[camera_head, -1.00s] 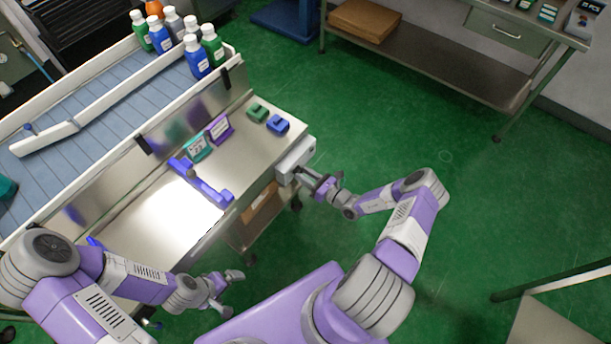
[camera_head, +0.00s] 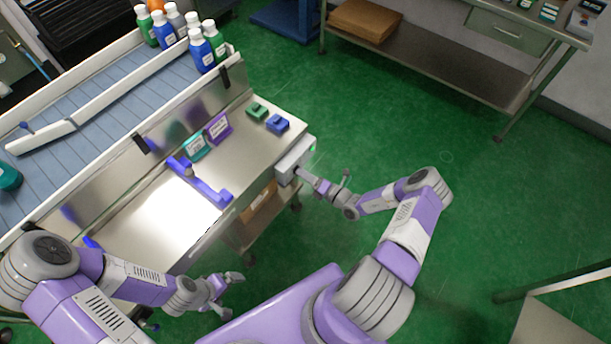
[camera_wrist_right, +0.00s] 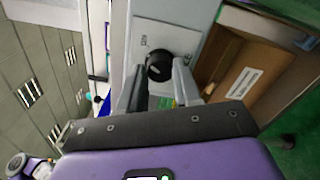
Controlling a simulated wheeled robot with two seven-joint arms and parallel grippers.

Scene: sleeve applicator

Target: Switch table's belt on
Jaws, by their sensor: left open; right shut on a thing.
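The belt's control box (camera_head: 294,160) is a light grey box at the right end of the steel table. In the right wrist view its pale front panel (camera_wrist_right: 150,35) carries a round black knob (camera_wrist_right: 160,64) with a white mark. My right gripper (camera_head: 306,177) is at the box's front, and its fingers (camera_wrist_right: 160,80) are shut on the knob. The conveyor belt (camera_head: 95,100) is blue-grey, with bottles on it. My left gripper (camera_head: 226,293) is open and empty in front of the table.
Several bottles (camera_head: 200,53) crowd the belt's far end; a teal bottle (camera_head: 9,177) is at the left edge. A blue handled fixture (camera_head: 204,187), teal and purple signs (camera_head: 217,126), and green and blue blocks (camera_head: 277,123) sit on the table. Green floor (camera_head: 400,130) lies clear to the right.

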